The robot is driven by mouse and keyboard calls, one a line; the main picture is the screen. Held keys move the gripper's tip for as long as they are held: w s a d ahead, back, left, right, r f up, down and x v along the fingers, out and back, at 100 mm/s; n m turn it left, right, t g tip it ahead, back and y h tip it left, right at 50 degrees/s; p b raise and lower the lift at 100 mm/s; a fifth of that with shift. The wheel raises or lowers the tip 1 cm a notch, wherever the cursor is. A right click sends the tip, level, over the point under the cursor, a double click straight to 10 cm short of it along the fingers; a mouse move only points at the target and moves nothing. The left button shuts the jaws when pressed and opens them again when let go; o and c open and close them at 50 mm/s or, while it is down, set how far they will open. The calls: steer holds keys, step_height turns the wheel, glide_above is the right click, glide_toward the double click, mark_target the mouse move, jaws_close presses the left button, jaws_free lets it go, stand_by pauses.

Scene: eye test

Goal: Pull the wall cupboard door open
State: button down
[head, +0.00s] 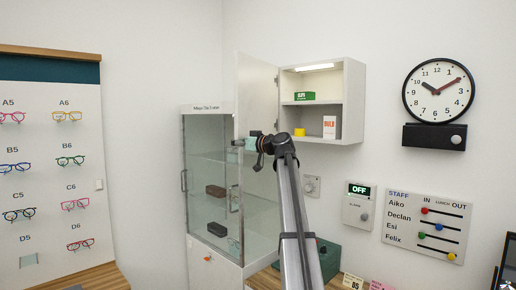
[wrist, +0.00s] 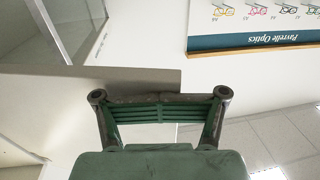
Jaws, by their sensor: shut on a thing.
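The wall cupboard (head: 352,100) is a white box on the wall, and its interior shows. Its white door (head: 256,92) stands swung well out from the left side of the box. My gripper (head: 260,148) is at the door's lower part and is shut on it. The exact grip point and any handle are hidden. In the wrist view the green gripper body and its dark linkage (wrist: 160,110) lie against a pale panel edge, apparently the door (wrist: 130,78). The fingertips are not clear there.
Inside the cupboard are a green box (head: 304,96), a yellow item (head: 299,132) and a white-and-red box (head: 329,127). A glass cabinet (head: 184,150) stands below left. A clock (head: 438,90) and a staff board (head: 428,222) hang at right. An eyeglasses display (head: 45,180) is at left.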

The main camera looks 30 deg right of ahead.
steer(key=w+a+m+h+b, duration=0.1)
steer(key=w+a+h+b, duration=0.1)
steer(key=w, duration=0.6)
steer(key=shift+a+t+b, duration=0.3)
steer(key=shift+a+b, duration=0.3)
steer(key=shift+b, duration=0.1)
steer(key=shift+s, duration=0.2)
steer(key=a+b+v, duration=0.2)
steer(key=b+v, duration=0.1)
steer(key=v, duration=1)
steer(key=shift+s+m+b, duration=0.35)
steer(key=shift+s+m, duration=0.05)
steer(key=shift+s, duration=0.2)
